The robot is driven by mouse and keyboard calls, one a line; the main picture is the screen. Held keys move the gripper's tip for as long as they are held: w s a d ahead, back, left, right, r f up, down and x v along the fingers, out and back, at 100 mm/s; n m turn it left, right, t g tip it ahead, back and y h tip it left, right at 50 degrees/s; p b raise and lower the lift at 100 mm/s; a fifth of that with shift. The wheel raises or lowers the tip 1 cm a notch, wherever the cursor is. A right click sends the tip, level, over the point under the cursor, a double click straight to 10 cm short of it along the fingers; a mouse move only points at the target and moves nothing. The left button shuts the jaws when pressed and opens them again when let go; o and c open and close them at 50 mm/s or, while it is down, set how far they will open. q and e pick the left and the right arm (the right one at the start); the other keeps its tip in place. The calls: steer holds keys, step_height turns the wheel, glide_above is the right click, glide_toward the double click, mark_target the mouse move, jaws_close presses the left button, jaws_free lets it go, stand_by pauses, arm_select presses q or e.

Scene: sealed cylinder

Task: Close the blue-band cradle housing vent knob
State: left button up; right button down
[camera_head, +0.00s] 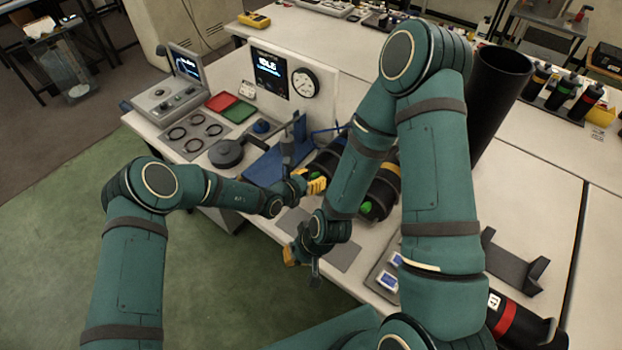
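A blue cradle-like stand (264,167) sits on the table in the middle of the view. A dark cylinder (325,162) lies beside it, partly hidden by my arms. I cannot make out a blue band or a vent knob on it. A green knob-like part (366,207) shows on a dark cylinder to its right, behind my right arm. My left gripper (314,183), with yellow parts, is close to the dark cylinder's near end; I cannot tell whether it touches. My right gripper (302,259) hangs lower, over the table's front edge. Both finger openings are too small to judge.
A gauge panel (284,76), a console (167,98), red (222,101) and green (239,112) trays and a round black object (226,153) stand at the back left. A tall black tube (496,100) stands right. A red-banded cylinder (514,318) lies lower right.

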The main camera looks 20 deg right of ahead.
arm_select(q)
steer(key=v, duration=1.2)
